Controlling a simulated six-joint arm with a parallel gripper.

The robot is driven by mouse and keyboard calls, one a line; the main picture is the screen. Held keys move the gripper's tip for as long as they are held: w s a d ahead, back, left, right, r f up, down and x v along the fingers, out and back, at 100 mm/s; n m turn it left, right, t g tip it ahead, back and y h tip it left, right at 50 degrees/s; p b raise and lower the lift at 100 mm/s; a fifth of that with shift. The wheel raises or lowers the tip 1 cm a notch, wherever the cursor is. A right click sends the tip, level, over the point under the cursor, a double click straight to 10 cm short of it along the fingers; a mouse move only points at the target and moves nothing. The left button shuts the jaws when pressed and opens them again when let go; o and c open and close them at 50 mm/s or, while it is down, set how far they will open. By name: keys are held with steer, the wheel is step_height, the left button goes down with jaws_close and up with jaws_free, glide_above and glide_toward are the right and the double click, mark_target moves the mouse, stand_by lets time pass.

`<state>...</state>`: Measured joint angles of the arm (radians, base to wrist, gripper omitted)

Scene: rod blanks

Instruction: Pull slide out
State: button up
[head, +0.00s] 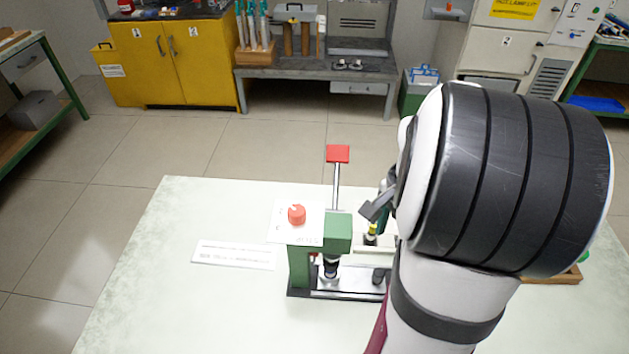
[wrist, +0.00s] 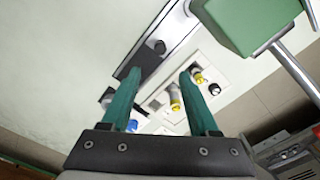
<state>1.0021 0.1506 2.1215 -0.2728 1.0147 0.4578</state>
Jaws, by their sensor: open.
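A green press (head: 338,232) stands on the white table, with a lever ending in a red handle (head: 337,154). At its base lies a pale metal slide (head: 345,285) with a dark knob (head: 379,276) near its right end. In the wrist view, a grey strip with a dark block and knob (wrist: 158,47), seemingly the slide, runs diagonally beyond the fingertips. My gripper (wrist: 160,74) is open, with nothing between its teal fingers. In the head view my arm hides most of the gripper and the right side of the press. Whether the fingers touch anything cannot be told.
Yellow and black small parts (wrist: 175,103) sit on a pale plate beside the strip.

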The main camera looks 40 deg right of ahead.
glide_toward(352, 276)
steer(key=s+d+f, duration=0.1)
steer(key=f, duration=0.1)
steer(key=s+d+f, duration=0.1)
steer(key=s+f, duration=0.1)
steer(key=s+d+f, duration=0.1)
steer(key=f, duration=0.1)
steer(key=shift+s+d+f, duration=0.1)
steer(key=shift+s+d, duration=0.1)
jaws_close()
stand_by(0.9)
